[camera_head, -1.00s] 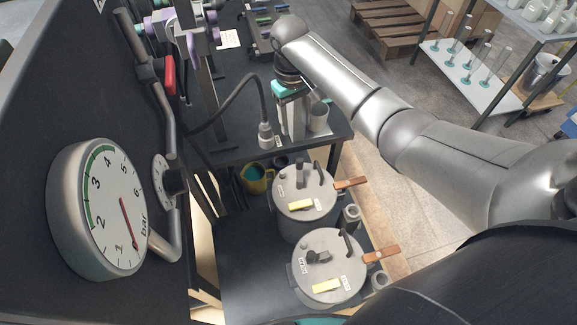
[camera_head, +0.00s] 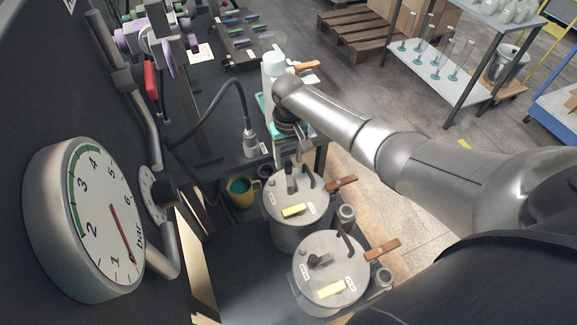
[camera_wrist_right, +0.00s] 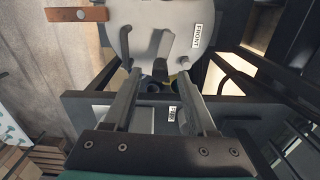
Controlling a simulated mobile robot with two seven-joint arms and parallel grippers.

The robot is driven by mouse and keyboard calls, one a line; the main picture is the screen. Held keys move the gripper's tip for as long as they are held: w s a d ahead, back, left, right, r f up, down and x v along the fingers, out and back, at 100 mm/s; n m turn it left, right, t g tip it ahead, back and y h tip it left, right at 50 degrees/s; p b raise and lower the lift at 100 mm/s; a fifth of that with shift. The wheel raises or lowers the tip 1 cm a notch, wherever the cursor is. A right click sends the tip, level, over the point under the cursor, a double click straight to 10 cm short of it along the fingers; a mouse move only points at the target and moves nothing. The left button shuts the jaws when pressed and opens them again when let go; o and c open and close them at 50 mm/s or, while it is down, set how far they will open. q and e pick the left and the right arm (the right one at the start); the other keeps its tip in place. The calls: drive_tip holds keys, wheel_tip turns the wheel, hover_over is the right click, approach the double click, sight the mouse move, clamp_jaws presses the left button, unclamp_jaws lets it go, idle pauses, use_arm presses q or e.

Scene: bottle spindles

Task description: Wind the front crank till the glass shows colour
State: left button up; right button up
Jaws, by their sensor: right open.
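Two grey lidded pots stand below the bench; the far pot (camera_head: 281,208) and near pot (camera_head: 338,285) both have a wooden handle and dark upright fittings on the lid. My right gripper (camera_head: 297,152) is open and empty, just behind the far pot's lid. In the right wrist view, its fingers (camera_wrist_right: 158,82) point towards a pot lid (camera_wrist_right: 190,20) labelled FRONT. A dark hooked crank-like fitting (camera_wrist_right: 160,46) rises near the fingertips, with no clear contact. Which fitting is the crank, and any colour in a glass, I cannot tell. My left gripper is out of view.
A dark panel at left carries a pressure gauge (camera_head: 86,218), pipes and a red lever (camera_head: 151,80). A yellow mug (camera_head: 240,190) stands left of the far pot. A white bottle-like device (camera_head: 272,68) is behind my wrist. Shelves and pallets stand farther back.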

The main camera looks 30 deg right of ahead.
sight(288, 164)
drive_tip(key=shift+f+b, duration=0.35)
drive_tip(key=shift+f, duration=1.15)
clamp_jaws()
